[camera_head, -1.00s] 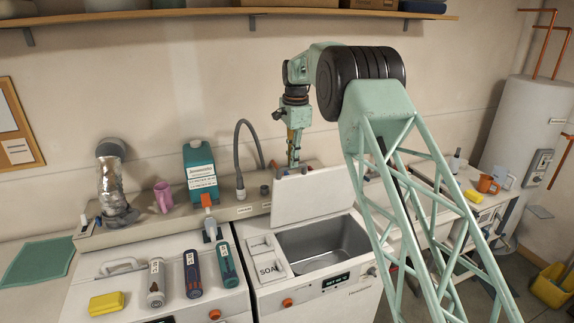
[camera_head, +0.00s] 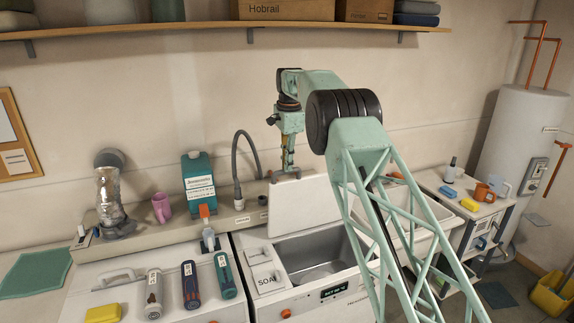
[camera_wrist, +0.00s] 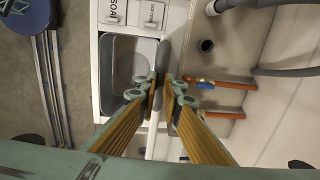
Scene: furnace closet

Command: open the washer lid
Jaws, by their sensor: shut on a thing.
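The washer (camera_head: 340,300) is white, with a grey tub (camera_head: 312,255) that shows open in the head view. Its white lid (camera_head: 308,208) stands raised, near upright, at the back of the opening. My gripper (camera_head: 288,172) is at the lid's top edge, left of its middle, with the arm reaching down from above. In the wrist view, the fingers of my gripper (camera_wrist: 161,82) close on the thin lid edge from both sides. The tub (camera_wrist: 125,70) lies left of the fingers there. The fingertips' exact contact is partly hidden.
A grey hose (camera_head: 240,160) rises behind the washer's left side. A neighbouring machine at left bears several bottles and a yellow sponge (camera_head: 103,313). A sink (camera_head: 410,210) lies to the right. Orange-handled pipes (camera_wrist: 220,84) run close right of the fingers.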

